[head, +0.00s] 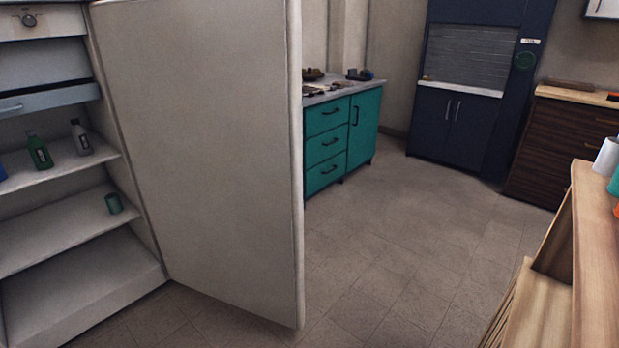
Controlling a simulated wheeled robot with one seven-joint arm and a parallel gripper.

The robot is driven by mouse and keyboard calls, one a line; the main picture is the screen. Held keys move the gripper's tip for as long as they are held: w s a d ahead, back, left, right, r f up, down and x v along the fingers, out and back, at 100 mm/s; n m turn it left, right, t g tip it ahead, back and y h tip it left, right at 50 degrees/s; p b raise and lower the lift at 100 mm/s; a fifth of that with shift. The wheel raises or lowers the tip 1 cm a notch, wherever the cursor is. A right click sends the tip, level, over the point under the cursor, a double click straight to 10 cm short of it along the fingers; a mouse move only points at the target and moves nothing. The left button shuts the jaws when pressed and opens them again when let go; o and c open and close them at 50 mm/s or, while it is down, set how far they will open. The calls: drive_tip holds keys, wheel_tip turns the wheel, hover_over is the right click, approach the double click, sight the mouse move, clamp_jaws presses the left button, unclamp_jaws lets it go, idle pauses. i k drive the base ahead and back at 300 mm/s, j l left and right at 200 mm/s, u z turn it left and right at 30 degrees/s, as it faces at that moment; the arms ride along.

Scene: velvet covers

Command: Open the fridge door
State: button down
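The fridge door (200,140) is a tall, plain, light grey panel that stands swung wide open, hinged at its left edge beside the fridge. The open fridge (80,280) is at the left, with its shelves in plain view. A green bottle (39,151) and a grey bottle (81,138) stand on an upper shelf. My gripper is not in the head view. No handle shows on the visible face of the door.
Teal cabinets (328,147) with a cluttered top stand behind the door. A dark blue cupboard (455,125) and a dark wooden drawer unit (560,150) stand at the back right. A light wooden unit (590,250) fills the right front. The tiled floor (400,250) between is clear.

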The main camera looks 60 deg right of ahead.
sight(206, 95)
drive_tip(key=l+z, duration=0.15)
drive_tip(key=z, duration=1.55)
drive_tip(key=i+z, duration=0.15)
drive_tip(key=i, duration=0.45)
drive_tip(key=i+j+z, duration=0.1)
drive_tip(key=i, duration=0.55)
drive_tip(key=i+j, duration=0.15)
drive_tip(key=j, duration=0.15)
